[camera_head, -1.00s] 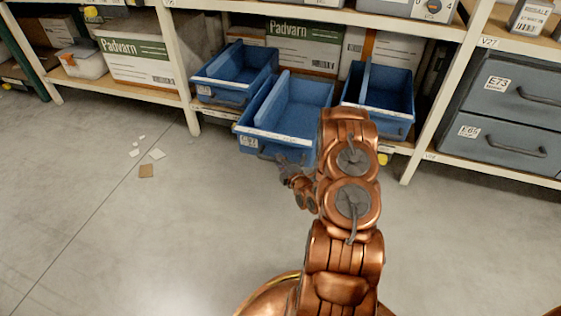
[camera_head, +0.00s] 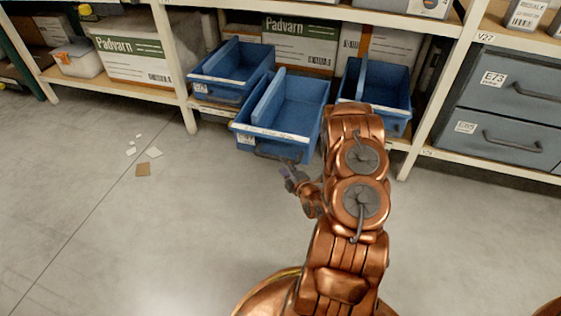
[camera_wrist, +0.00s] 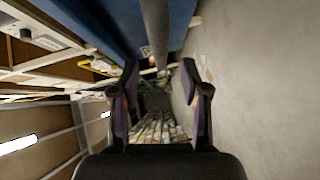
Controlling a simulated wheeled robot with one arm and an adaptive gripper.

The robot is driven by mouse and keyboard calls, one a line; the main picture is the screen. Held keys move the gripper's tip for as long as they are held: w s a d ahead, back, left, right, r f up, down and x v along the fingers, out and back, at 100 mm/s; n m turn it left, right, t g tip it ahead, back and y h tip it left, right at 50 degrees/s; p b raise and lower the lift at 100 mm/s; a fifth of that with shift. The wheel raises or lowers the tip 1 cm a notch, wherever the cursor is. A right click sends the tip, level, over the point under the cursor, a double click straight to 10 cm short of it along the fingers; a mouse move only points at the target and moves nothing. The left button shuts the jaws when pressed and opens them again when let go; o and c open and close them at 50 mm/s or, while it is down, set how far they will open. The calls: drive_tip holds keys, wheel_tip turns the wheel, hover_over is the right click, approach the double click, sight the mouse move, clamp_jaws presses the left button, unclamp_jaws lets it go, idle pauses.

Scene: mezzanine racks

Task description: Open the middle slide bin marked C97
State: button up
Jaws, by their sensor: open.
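The middle slide bin (camera_head: 284,105) is blue and sits on the bottom shelf between two other blue bins. It stands farther out than both neighbours, with its open top and inner divider showing. Its front label (camera_head: 246,139) is too small to read now. A dark bar handle (camera_head: 270,155) crosses its front. My gripper (camera_head: 289,175) is open just in front of and below the handle, holding nothing. In the wrist view, the two fingers (camera_wrist: 160,88) are spread apart, with the handle bar (camera_wrist: 155,25) ahead of the gap and the blue bin front (camera_wrist: 105,22) beside it. My arm hides the bin's right front corner.
A left blue bin (camera_head: 231,72) and a right blue bin (camera_head: 375,92) flank it. Grey drawers (camera_head: 507,105) stand at right behind a white upright. Paper scraps (camera_head: 143,169) lie on the floor at left. The floor before the rack is otherwise clear.

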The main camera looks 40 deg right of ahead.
drive_tip(key=v, duration=0.6)
idle(0.6)
drive_tip(key=w+d+r+m+g+p, duration=0.25)
drive_tip(key=r+g+p, duration=0.45)
drive_tip(key=r+p, duration=0.65)
drive_tip(key=s+a+r+m+g+p, duration=0.1)
drive_tip(key=a+r+p, duration=0.1)
drive_tip(key=r, duration=0.5)
drive_tip(key=s+a+r+m+g+h+p, duration=0.1)
drive_tip(key=a+r+m+g+p, duration=0.1)
drive_tip(key=r, duration=0.5)
drive_tip(key=s+a+r+m+g+p, duration=0.1)
drive_tip(key=r+p, duration=0.2)
drive_tip(key=r, duration=0.3)
drive_tip(key=s+a+r+m+g+y+p, duration=0.2)
drive_tip(key=s+a+r+p, duration=0.5)
drive_tip(key=s+a+r, duration=0.6)
drive_tip(key=s+a+r+m+g+y+p, duration=0.1)
drive_tip(key=s+a+r+m+g+p, duration=0.4)
drive_tip(key=s+a+r, duration=0.8)
wheel_tip(320, 180, up, 6)
drive_tip(key=m+p, duration=0.1)
drive_tip(key=p, duration=0.2)
drive_tip(key=shift+s+f+y, duration=0.2)
drive_tip(key=shift+s+y, duration=0.2)
